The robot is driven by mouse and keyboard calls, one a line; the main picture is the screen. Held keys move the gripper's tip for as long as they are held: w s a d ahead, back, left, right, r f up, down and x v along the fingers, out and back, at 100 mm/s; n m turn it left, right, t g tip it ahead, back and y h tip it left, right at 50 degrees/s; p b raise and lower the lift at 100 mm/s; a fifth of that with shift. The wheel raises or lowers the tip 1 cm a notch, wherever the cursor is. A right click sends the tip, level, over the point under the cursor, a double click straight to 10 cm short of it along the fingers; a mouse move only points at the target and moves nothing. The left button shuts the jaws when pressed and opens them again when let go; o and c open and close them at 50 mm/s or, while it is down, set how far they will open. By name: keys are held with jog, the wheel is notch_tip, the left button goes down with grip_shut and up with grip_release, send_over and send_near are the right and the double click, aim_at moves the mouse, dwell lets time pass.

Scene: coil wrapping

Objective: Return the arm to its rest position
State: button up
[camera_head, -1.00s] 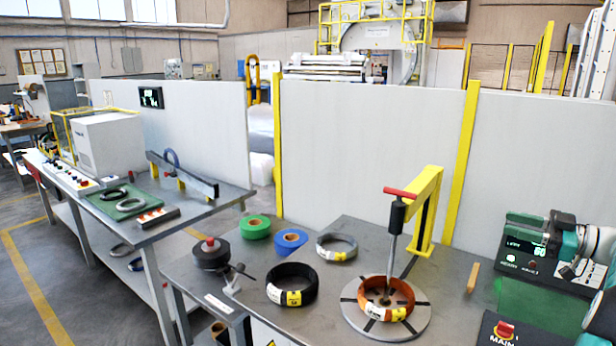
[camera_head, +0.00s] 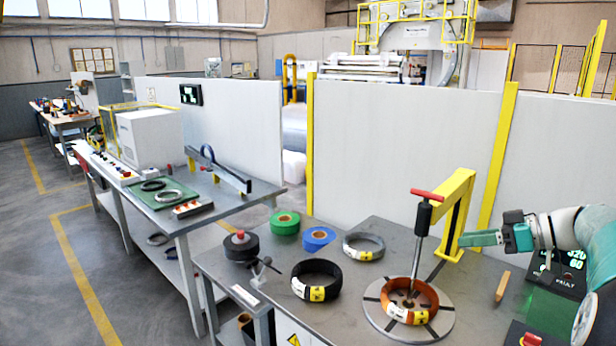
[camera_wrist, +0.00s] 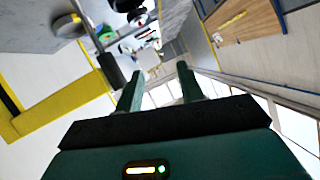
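My green arm enters from the right edge in the head view. My gripper (camera_head: 463,239) points left, beside the yellow post of the clamp stand (camera_head: 455,210); I cannot tell whether they touch. In the wrist view the two fingers of my gripper (camera_wrist: 158,75) stand apart with nothing between them. The orange coil (camera_head: 425,297) with white and yellow labels lies on the round slotted plate (camera_head: 380,318), and the red-handled clamp rod (camera_head: 420,230) comes down into its middle.
A black coil (camera_head: 317,280), a grey coil (camera_head: 364,246), green tape (camera_head: 285,222) and blue tape (camera_head: 318,238) lie on the grey table (camera_head: 345,325). A wooden stick (camera_head: 503,286) lies right of the plate. A control panel (camera_head: 565,275) stands at the right. White partitions (camera_head: 400,150) stand behind.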

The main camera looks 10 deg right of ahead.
jog(key=s+a+f+m+g+h, duration=0.2)
jog(key=a+g+h, duration=0.15)
jog(key=a, duration=1.15)
jog(key=s+a+f+m+h, duration=0.2)
jog(key=s+a+f+h, duration=0.1)
jog(key=s+a, duration=0.3)
jog(key=s+a+f+m+h, duration=0.2)
jog(key=s+a+f, duration=0.3)
jog(key=s, duration=0.5)
jog(key=shift+s+a+f+h, duration=0.3)
jog(key=shift+a+h, duration=0.45)
jog(key=shift+a, duration=0.45)
jog(key=shift+d, duration=0.1)
